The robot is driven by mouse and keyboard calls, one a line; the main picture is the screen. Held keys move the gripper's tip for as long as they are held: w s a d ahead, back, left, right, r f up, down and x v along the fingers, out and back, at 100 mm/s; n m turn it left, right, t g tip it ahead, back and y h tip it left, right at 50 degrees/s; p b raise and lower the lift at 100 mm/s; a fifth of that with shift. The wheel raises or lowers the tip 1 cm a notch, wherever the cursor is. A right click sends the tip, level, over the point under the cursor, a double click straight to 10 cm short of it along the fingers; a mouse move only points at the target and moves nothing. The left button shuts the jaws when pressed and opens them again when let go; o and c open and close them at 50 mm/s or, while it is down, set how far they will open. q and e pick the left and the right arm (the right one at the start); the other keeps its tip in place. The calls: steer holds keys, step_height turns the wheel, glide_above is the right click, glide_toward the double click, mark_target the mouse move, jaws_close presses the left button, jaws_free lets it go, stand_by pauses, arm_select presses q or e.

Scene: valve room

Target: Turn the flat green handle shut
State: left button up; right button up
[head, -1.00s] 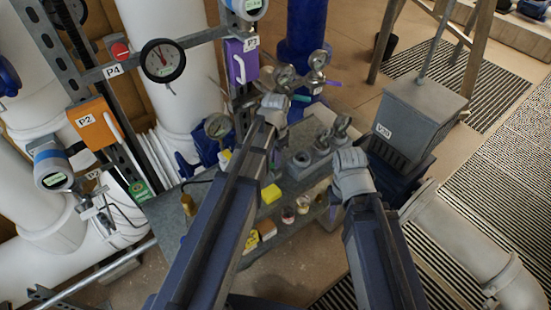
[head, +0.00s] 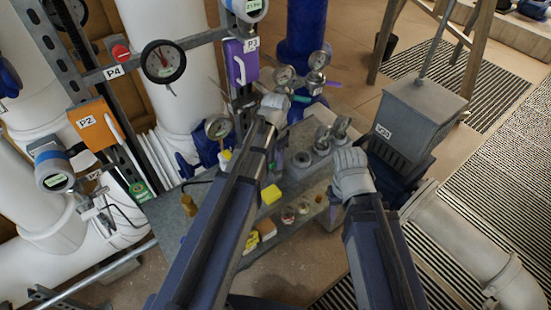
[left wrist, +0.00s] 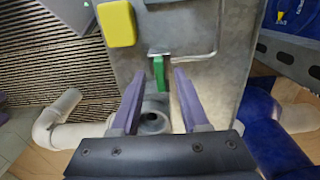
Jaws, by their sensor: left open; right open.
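The flat green handle (left wrist: 158,72) shows in the left wrist view, standing at the edge of a grey metal plate, just above a round grey fitting with a hole (left wrist: 153,118). My left gripper (left wrist: 159,78) is open, with one purple finger on each side of the handle and visible gaps between. I cannot tell how far down the fingers reach. In the head view my left gripper (head: 277,158) is over the bench, partly behind its own arm, and the handle there is hidden. My right gripper (head: 334,210) is open and empty by the bench's right edge.
The grey bench (head: 225,210) carries a yellow block (head: 270,194), grey fittings (head: 302,160) and small gauges (head: 218,127). An orange P2 box (head: 92,122) and a purple box (head: 241,60) are on the rack at left. A grey box (head: 425,105) stands right.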

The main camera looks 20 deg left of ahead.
mark_target(275, 162)
arm_select(q)
step_height(275, 162, up, 8)
steer(key=p, duration=0.7)
steer(key=shift+f, duration=0.25)
steer(key=shift+s+d+f, duration=0.1)
steer(key=shift+s+d, duration=0.05)
steer(key=s+d+f+n+b, duration=0.2)
steer(key=s+d, duration=0.3)
steer(key=s, duration=0.2)
steer(key=s+d+f+n+y+b, duration=0.1)
steer(key=s+d+n+b, duration=0.1)
steer(key=s+d, duration=0.3)
steer(key=s, duration=0.2)
steer(key=shift+s+d+f, duration=0.3)
steer(key=shift+d+f, duration=0.05)
steer(key=shift+d, duration=0.05)
